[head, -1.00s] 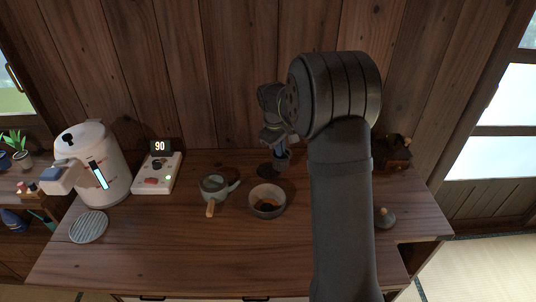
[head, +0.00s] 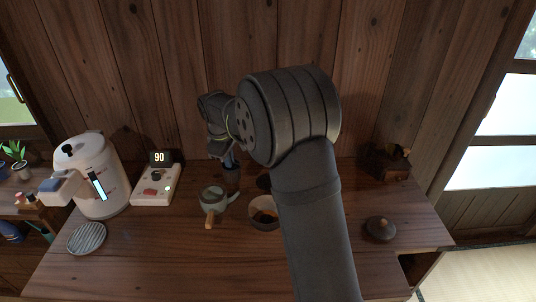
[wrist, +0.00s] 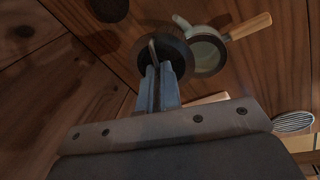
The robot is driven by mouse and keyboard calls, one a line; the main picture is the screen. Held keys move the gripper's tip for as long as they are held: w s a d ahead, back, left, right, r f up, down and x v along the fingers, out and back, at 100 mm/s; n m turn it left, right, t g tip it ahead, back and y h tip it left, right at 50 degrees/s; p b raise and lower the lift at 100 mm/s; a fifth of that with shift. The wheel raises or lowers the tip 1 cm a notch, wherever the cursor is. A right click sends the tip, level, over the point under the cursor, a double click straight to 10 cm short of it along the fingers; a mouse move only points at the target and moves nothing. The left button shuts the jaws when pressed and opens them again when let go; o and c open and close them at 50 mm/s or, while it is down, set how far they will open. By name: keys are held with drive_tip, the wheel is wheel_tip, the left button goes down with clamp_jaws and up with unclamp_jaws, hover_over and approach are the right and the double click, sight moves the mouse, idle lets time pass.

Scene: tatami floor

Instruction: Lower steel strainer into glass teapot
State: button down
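The glass teapot (head: 212,194), greenish with a wooden side handle, stands open on the table; it also shows in the wrist view (wrist: 207,54). My gripper (head: 229,160) is behind the teapot and slightly to its right, above the table. In the wrist view my gripper (wrist: 158,88) has its blue fingers closed around the thin upright handle of the dark round strainer (wrist: 174,50). The strainer also shows in the head view (head: 231,180), hanging below the fingers. It appears beside the teapot's opening, partly overlapping its edge in the wrist view; its exact height is unclear.
A bowl with dark contents (head: 262,205) stands right of the teapot, partly behind my arm. A dark disc (head: 264,181) lies behind it. A scale-like device reading 90 (head: 155,190), a white kettle (head: 88,180) and a round ribbed mat (head: 86,238) are left. A lid (head: 381,229) is right.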

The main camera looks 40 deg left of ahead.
drive_tip(key=s+a+f+n, duration=0.1)
drive_tip(key=s+a+f, duration=0.2)
drive_tip(key=s, duration=0.3)
drive_tip(key=shift+s+a+f, duration=0.2)
drive_tip(key=shift+a+f, duration=0.05)
drive_tip(key=shift+f, duration=3.1)
idle(2.2)
drive_tip(key=c, duration=1.6)
unclamp_jaws()
drive_tip(key=shift+o, duration=0.2)
drive_tip(key=shift+r, duration=0.1)
wheel_tip(320, 180, up, 17)
drive_tip(key=s+d, duration=0.1)
drive_tip(key=s, duration=0.2)
drive_tip(key=shift+d, duration=0.3)
